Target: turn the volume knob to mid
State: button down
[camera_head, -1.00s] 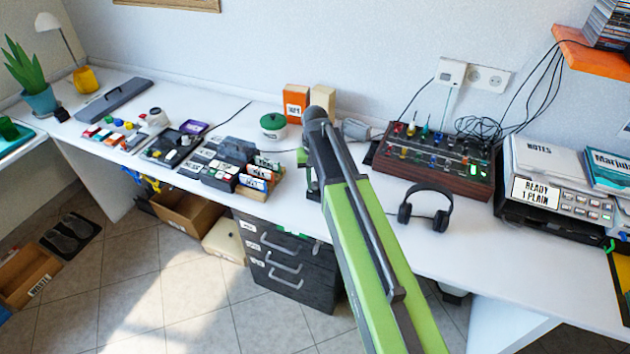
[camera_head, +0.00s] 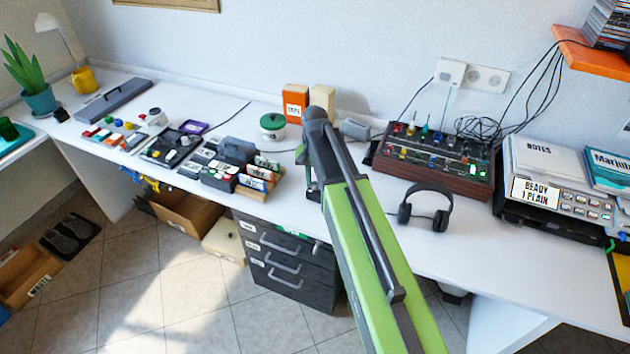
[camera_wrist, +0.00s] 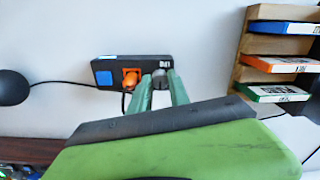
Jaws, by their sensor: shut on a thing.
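A small black box (camera_wrist: 104,66) with a blue patch lies on the white desk in the wrist view. A grey volume knob (camera_wrist: 160,77) stands to the right of the orange part, partly hidden by my fingers. My gripper (camera_wrist: 168,84) has its two green fingers on either side of this knob, shut on it. The knob's pointer and setting are too small to read.
Headphones (camera_head: 438,212) lie to the right of my arm, with a mixer (camera_head: 430,180) behind them. The desk front near the headphones is clear.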

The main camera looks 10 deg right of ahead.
jog(key=c, duration=1.2)
grip_release()
